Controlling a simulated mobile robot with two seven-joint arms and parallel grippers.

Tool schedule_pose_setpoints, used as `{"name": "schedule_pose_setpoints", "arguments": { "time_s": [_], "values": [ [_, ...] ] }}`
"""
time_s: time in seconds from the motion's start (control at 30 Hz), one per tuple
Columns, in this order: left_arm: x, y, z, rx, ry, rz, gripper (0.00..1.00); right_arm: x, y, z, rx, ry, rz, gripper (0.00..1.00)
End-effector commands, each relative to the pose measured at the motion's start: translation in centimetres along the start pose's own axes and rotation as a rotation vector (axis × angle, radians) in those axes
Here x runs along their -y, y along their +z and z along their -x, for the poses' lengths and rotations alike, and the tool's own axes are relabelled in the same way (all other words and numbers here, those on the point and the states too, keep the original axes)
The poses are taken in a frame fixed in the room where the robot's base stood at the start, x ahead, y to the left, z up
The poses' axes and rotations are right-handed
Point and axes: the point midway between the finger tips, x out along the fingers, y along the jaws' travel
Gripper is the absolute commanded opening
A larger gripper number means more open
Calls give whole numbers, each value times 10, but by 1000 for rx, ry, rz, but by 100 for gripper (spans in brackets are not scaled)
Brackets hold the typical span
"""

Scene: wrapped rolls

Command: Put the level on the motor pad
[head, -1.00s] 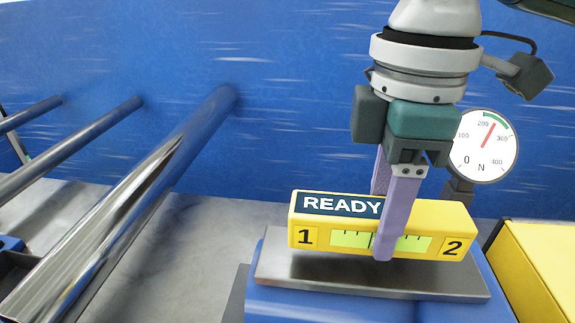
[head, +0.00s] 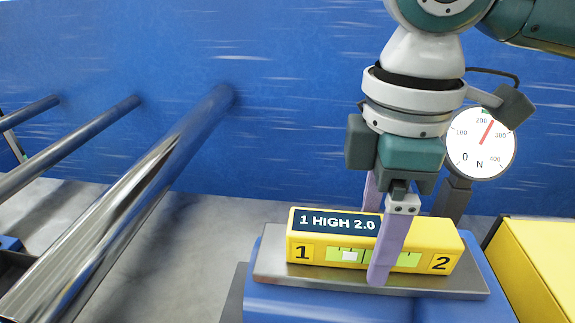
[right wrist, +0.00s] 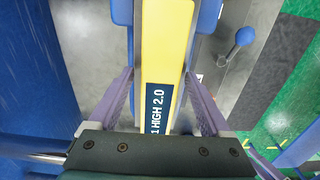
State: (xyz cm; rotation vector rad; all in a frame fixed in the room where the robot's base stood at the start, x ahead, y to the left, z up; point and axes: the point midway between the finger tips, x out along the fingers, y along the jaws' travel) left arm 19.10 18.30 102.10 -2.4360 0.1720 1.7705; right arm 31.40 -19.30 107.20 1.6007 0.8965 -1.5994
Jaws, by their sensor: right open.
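The level (head: 325,243) is a yellow bar with ends marked 1 and 2 and a display reading "1 HIGH 2.0". Its white bubble sits left of the middle of the green vial. It rests on the grey metal motor pad (head: 300,279) on top of the blue motor (head: 345,306). My right gripper (head: 375,243) is open, with one purple finger in front of the level and the other behind, mostly hidden. In the right wrist view the level (right wrist: 166,45) runs between the spread fingers, with gaps beside it. My left gripper is not in view.
A round force gauge (head: 481,143) on a dark post stands behind, at the right. A yellow box (head: 540,262) is right of the motor. Shiny metal rollers (head: 130,205) fill the left side, before a blue wall. A blue-knobbed lever (right wrist: 243,38) shows in the right wrist view.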

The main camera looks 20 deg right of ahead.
Motion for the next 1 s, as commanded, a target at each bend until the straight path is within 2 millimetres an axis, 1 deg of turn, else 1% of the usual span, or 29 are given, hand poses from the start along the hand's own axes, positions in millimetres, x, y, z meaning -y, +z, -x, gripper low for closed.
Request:
{"name": "schedule_pose_setpoints", "arguments": {
  "time_s": [0.13,0.23,0.37,0.5,0.6,0.7,0.83,1.0],
  "values": [
    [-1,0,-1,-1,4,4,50,0,0,3,-1,1,0,82],
    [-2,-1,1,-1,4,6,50,-1,-1,15,-2,3,0,82],
    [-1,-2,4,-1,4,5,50,-1,-1,43,-4,4,1,82],
    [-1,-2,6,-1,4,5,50,-1,-1,76,-5,4,0,82],
    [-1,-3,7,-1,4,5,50,-1,-1,96,-4,3,0,82],
    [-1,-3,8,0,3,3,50,-1,-1,111,-3,2,1,82],
    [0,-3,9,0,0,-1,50,0,-1,121,-2,0,-1,82],
    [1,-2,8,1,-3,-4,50,0,0,124,0,-1,-1,82]
  ]
}}
